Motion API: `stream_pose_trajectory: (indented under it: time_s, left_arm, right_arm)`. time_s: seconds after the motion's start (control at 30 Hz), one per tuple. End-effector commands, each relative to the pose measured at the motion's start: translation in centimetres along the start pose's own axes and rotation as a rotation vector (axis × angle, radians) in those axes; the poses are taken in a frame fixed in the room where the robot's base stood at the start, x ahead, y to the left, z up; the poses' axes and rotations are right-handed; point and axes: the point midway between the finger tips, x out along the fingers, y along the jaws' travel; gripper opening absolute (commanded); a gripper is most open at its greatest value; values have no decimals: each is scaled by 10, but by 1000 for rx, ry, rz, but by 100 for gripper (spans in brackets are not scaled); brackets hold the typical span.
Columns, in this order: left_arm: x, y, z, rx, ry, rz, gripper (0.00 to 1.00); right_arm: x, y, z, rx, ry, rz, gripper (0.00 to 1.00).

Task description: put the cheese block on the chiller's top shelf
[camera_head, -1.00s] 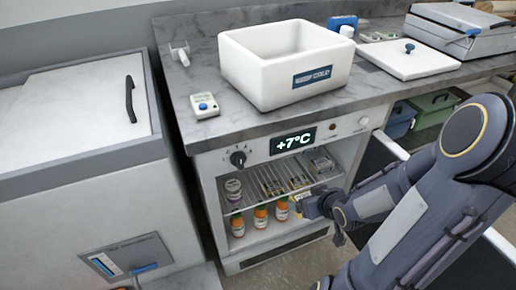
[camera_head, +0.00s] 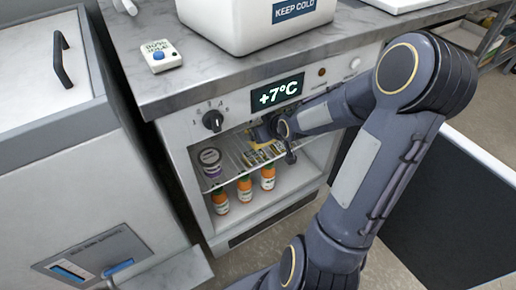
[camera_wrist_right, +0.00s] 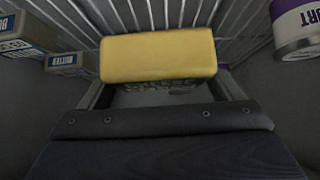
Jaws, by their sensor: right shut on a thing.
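My right gripper (camera_wrist_right: 165,95) is shut on the yellow cheese block (camera_wrist_right: 158,56), which spans between its fingers in the right wrist view. In the head view the right gripper (camera_head: 270,130) reaches through the open front of the chiller (camera_head: 185,150), at the height of the top wire shelf (camera_head: 232,172). The gripper and arm largely hide the cheese there. The wires of the shelf show behind the block in the wrist view; I cannot tell whether the block touches them. My left gripper is not in view.
On the top shelf, a yogurt tub (camera_wrist_right: 294,28) and butter packs (camera_wrist_right: 68,62) stand on either side of the block. Several orange-labelled bottles (camera_head: 244,190) stand on the level below. The open chiller door (camera_head: 440,200) is at the right. A white cold box (camera_head: 240,25) sits on the counter.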

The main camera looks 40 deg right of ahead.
Motion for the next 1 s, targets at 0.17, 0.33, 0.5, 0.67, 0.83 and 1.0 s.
stream_pose_trajectory:
  time_s: [0.17, 0.33, 0.5, 0.67, 0.83, 1.0]
  left_arm:
    - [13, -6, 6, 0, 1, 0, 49]
    - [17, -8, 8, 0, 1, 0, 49]
    - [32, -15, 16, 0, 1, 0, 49]
    - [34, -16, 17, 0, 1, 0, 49]
    - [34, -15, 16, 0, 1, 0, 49]
    - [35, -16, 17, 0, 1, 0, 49]
  right_arm:
    - [26, 1, 2, -2, 1, 0, 52]
    - [36, 2, 3, -2, 1, 0, 52]
    - [58, 2, 21, 0, -2, 1, 52]
    - [63, 3, 25, -1, 1, 2, 52]
    - [62, 3, 24, -1, 1, 2, 52]
    - [63, 3, 26, -1, 0, 1, 94]
